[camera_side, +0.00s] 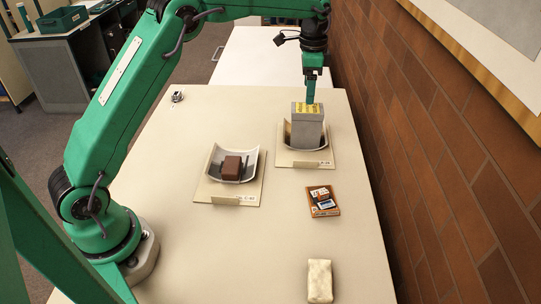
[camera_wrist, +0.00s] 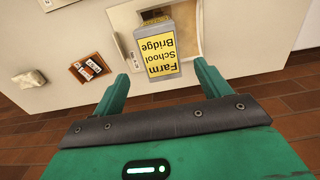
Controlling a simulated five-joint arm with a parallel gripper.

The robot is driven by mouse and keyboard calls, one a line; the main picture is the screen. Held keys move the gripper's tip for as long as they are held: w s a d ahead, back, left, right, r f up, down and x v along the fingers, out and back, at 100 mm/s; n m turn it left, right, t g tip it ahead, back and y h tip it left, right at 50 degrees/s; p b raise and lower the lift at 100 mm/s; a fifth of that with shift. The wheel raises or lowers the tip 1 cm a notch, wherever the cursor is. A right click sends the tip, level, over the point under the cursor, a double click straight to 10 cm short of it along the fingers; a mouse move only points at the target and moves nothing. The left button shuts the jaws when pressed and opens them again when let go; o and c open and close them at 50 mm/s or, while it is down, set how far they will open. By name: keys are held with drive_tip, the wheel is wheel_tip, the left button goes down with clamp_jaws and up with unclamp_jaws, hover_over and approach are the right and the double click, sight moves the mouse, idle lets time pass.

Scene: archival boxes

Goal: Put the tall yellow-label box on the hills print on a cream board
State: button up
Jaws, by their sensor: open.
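The tall grey box with a yellow label (camera_side: 307,129) stands upright in the curled sheet on the right-hand cream board (camera_side: 325,158). In the wrist view, the label on the box (camera_wrist: 158,50) reads "Farm School Bridge". My gripper (camera_side: 311,98) is at the top of the box. In the wrist view my gripper (camera_wrist: 163,76) is open, its fingers spread wider than the box; I cannot tell whether they touch it. A second cream board (camera_side: 211,197) at left holds a curled sheet with a brown block (camera_side: 231,168). I cannot make out hills on either sheet.
A small orange-brown tray (camera_side: 334,207) with small labelled pieces lies in front of the right board. A pale mottled block (camera_side: 320,280) is nearer the front edge. A brick wall (camera_side: 430,140) runs along the right side. The table's left front is clear.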

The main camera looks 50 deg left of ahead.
drive_tip(key=shift+r, duration=0.1)
idle(0.4)
drive_tip(key=s+r+n+t, duration=0.1)
drive_tip(key=s+r+n, duration=0.1)
drive_tip(key=s+r, duration=0.55)
drive_tip(key=s+r+n+t, duration=0.2)
drive_tip(key=s+r+n, duration=0.15)
drive_tip(key=s, duration=0.65)
drive_tip(key=s+f+n+t, duration=0.1)
drive_tip(key=s+f, duration=0.1)
drive_tip(key=s, duration=0.7)
drive_tip(key=s+f+n+t, duration=0.1)
drive_tip(key=s+f+n, duration=0.1)
drive_tip(key=s, duration=0.7)
drive_tip(key=shift+s+t, duration=0.15)
drive_tip(key=shift+t, duration=0.15)
